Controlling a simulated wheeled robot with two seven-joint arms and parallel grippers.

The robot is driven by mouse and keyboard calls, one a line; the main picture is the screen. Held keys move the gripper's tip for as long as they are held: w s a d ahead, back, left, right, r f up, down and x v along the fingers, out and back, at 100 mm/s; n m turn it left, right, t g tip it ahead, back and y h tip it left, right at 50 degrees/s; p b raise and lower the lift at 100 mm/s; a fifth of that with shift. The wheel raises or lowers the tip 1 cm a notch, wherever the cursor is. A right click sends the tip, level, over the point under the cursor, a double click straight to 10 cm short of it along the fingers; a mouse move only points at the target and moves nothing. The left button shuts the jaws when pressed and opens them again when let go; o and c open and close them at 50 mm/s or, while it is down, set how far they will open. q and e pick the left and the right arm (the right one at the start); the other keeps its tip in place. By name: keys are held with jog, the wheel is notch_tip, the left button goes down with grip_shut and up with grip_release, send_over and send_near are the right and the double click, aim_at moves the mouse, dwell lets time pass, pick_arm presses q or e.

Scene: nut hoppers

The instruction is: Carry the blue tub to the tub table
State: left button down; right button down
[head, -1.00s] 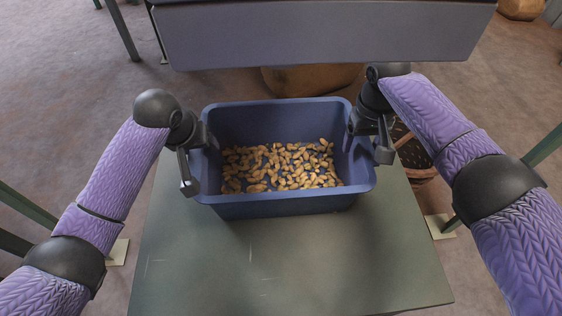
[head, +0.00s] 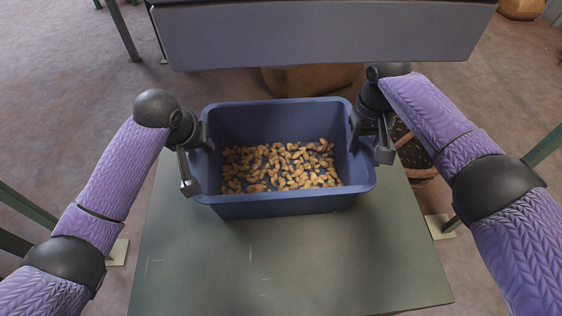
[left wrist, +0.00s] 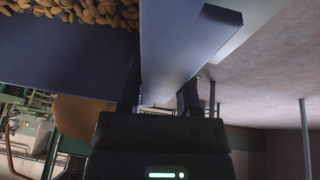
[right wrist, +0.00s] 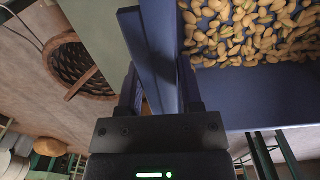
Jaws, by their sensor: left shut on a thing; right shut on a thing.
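The blue tub (head: 285,205) is upright over the far part of the green-grey table, with a layer of nuts (head: 280,167) in its bottom. My left gripper (head: 196,165) is shut on the tub's left wall. The left wrist view shows its fingers on either side of that wall (left wrist: 175,50). My right gripper (head: 370,140) is shut on the tub's right wall. The right wrist view shows that wall (right wrist: 155,55) between its fingers. I cannot tell whether the tub's base touches the table.
The green-grey table (head: 300,265) is bare in front of the tub. A wide grey hopper panel (head: 320,35) hangs just beyond the tub. A brown rounded object (head: 310,79) sits behind. A wicker basket (head: 415,155) stands on the floor at right; it also shows in the right wrist view (right wrist: 75,70).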

pick_arm(q)
jog(key=shift+r, duration=0.15)
pick_arm(e)
jog(key=shift+r, duration=0.1)
dwell(0.5)
